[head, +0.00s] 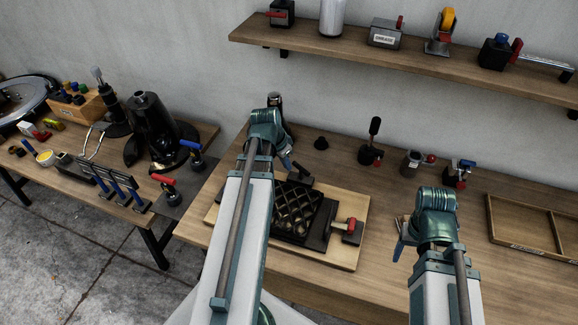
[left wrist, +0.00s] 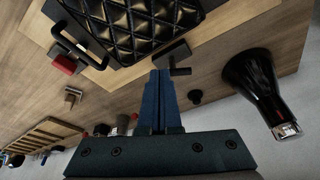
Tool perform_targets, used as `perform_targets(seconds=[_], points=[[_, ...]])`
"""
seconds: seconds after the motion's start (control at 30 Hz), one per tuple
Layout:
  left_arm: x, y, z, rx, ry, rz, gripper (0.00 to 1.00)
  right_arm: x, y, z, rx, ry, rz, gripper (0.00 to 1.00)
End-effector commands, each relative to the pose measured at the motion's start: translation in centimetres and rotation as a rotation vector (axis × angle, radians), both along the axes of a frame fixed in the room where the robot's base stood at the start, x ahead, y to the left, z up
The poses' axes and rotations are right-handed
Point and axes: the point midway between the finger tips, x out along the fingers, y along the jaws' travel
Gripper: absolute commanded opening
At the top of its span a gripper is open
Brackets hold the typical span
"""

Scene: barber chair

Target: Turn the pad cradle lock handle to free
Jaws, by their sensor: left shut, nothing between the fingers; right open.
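A black quilted pad (head: 297,207) lies in a dark cradle on a wooden board (head: 355,203); the pad also shows in the left wrist view (left wrist: 140,22). A small black block with a lever (head: 301,176) is at the pad's far edge. In the left wrist view this lever (left wrist: 177,60) is just right of my fingertips; contact cannot be told. My left gripper (head: 286,162), also in the left wrist view (left wrist: 161,76), is shut and empty. My left arm hides part of the board. My right gripper (head: 400,245) is open, right of the board.
A red-gripped clamp (head: 349,229) sits at the board's right. A black bottle with a chrome end (left wrist: 265,95) stands beyond my left gripper. Levered fixtures (head: 371,148) and a wooden tray (head: 535,222) are on the bench. A shelf (head: 400,58) hangs above.

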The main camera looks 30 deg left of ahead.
Motion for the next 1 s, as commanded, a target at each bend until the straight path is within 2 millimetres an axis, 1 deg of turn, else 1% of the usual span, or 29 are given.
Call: perform_targets(seconds=[0.03, 0.17, 0.67, 0.7, 0.8, 0.9, 1.0], points=[[0.2, 0.0, -0.9, 0.000, 0.000, 0.000, 0.00, 0.0, 0.0, -0.9, 0.000, 0.000, 0.001, 0.64], [0.6, -0.1, -2.5, 0.000, 0.000, 0.000, 0.00, 0.0, 0.0, -2.5, -0.001, 0.000, 0.004, 0.64], [2.7, -0.7, -9.6, 0.001, 0.000, 0.000, 0.00, 0.0, 0.0, -9.6, -0.001, 0.000, 0.002, 0.64], [4.0, -0.8, -9.0, 0.001, 0.000, -0.002, 0.00, 0.0, 0.0, -9.0, -0.001, 0.000, 0.002, 0.64], [5.4, -1.2, -9.2, 0.001, 0.000, -0.002, 0.00, 0.0, 0.0, -9.2, -0.001, 0.000, 0.002, 0.64], [6.2, -1.5, -9.3, 0.001, 0.000, 0.000, 0.00, 0.0, 0.0, -9.3, -0.001, 0.000, 0.002, 0.64], [6.4, -1.7, -9.3, 0.001, 0.000, 0.001, 0.00, 0.0, 0.0, -9.3, -0.001, 0.000, 0.002, 0.64]])
